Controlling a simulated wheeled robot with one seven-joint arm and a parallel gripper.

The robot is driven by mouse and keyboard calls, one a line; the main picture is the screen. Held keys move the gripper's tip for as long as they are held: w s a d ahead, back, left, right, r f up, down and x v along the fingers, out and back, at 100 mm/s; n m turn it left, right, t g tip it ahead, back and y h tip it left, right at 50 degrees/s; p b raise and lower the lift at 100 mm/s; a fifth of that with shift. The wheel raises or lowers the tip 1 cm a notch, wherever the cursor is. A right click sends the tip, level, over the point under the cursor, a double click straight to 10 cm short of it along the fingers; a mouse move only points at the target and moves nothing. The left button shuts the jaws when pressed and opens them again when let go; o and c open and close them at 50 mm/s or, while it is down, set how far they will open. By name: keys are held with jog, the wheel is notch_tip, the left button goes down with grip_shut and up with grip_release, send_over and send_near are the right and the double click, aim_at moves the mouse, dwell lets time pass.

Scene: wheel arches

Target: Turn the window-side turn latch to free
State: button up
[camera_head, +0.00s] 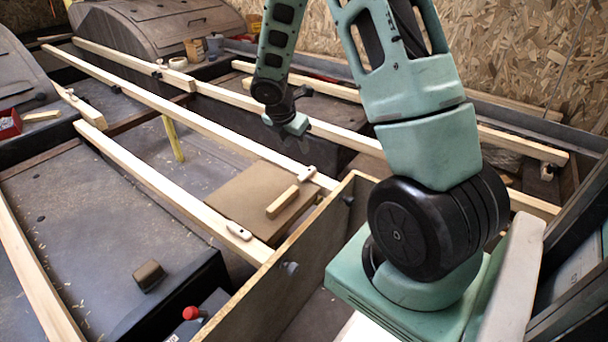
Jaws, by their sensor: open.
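Two small pale wooden turn latches with dark pivots sit on the rails beside a brown board: one on the far rail (308,174) and one on the near rail (240,231). I cannot tell from this view which is the window-side one. The brown board (240,192) lies between the rails and has a wooden bar handle (282,202). My gripper (287,125) hangs from my arm above and behind the far latch, apart from it. Its fingers are small and partly hidden by its green body; it appears open and empty.
Long pale rails (150,95) run across the bay. An upright wooden panel (300,265) stands in front of the latches. A brown block (149,275) and a red knob (190,313) are at lower left. Dark wheel arches (155,25) stand behind.

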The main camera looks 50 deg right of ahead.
aim_at(307, 172)
jog(key=b+x, duration=0.6)
jog(key=x, duration=0.7)
jog(key=shift+f, duration=0.35)
grip_shut()
